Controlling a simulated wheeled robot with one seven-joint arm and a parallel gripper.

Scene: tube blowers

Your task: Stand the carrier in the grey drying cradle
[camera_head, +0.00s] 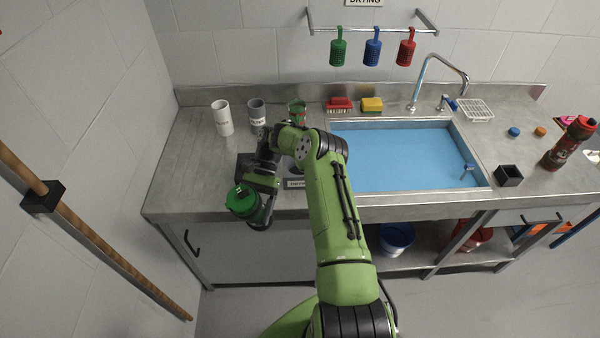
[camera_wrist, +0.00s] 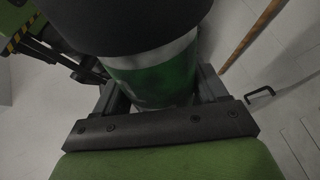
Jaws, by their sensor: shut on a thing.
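My gripper (camera_wrist: 165,115) is shut on the carrier, a green cylinder with a white band (camera_wrist: 160,75) and a wide dark end close to the wrist camera. In the head view the carrier (camera_head: 243,200) shows as a dark green shape at the end of my arm, in front of the counter's front edge. A labelled plate (camera_head: 297,184) shows beside my arm near the front edge, and a dark block (camera_head: 244,165) shows behind my wrist. My arm hides much of this spot, so I cannot tell which is the grey drying cradle.
A white cup (camera_head: 222,118), a grey cup (camera_head: 257,113) and a red-green item (camera_head: 297,112) stand at the back left of the counter. The blue-floored sink (camera_head: 400,158) is to the right. A wooden pole (camera_head: 95,240) leans at the left. A dark red bottle (camera_head: 569,143) stands far right.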

